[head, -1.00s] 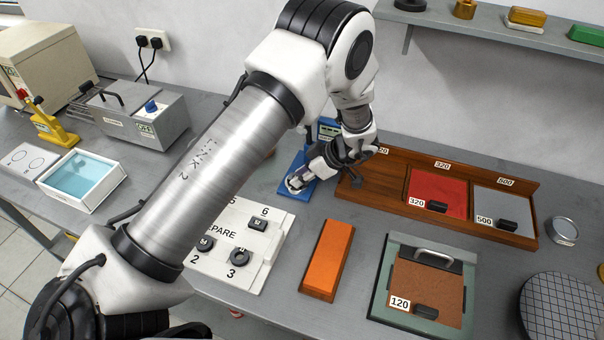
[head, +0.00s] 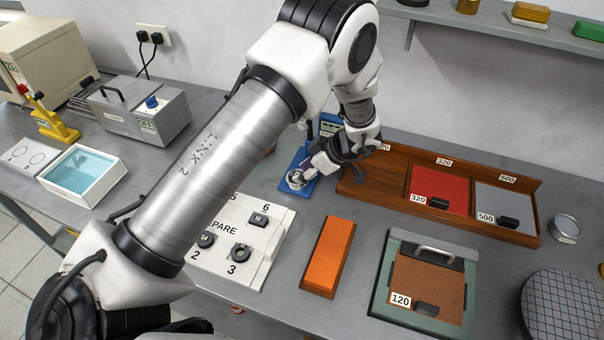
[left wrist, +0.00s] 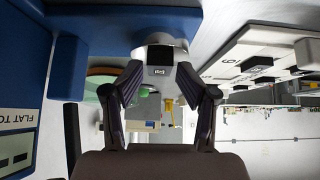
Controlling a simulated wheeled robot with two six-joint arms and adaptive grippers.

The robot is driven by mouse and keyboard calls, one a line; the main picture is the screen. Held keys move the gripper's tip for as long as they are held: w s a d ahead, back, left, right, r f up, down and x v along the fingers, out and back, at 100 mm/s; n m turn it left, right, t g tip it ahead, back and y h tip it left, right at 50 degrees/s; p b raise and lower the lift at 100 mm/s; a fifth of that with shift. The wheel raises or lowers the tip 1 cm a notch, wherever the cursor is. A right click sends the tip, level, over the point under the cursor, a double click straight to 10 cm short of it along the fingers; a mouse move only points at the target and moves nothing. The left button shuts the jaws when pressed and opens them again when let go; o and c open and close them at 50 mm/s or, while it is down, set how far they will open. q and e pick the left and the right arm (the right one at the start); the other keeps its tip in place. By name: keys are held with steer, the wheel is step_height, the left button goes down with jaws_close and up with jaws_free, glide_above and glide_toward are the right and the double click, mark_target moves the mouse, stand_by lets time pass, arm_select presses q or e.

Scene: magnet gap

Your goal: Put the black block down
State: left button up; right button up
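A small black block (left wrist: 160,72) with a pale label sits against the round white top (left wrist: 159,54) of the blue stand (left wrist: 110,30) in the left wrist view. My left gripper (left wrist: 158,82) has its two fingers spread, one on each side of the block, with gaps visible between fingers and block. In the head view my left gripper (head: 312,172) is just above and to the right of the blue stand (head: 297,188); the block is hard to make out there. My right gripper is not in view.
A white numbered board (head: 222,258) with several dark pieces is in front of the stand. An orange bar (head: 328,256) and a green-framed tray (head: 378,298) lie to its right. A wooden rack (head: 375,200) with red and grey sheets stands behind. Bare grey table lies between them.

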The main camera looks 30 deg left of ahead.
arm_select(q)
steer(key=b+v, duration=0.1)
steer(key=v, duration=1)
steer(key=shift+d+r, duration=0.2)
steer(key=shift+r, duration=0.15)
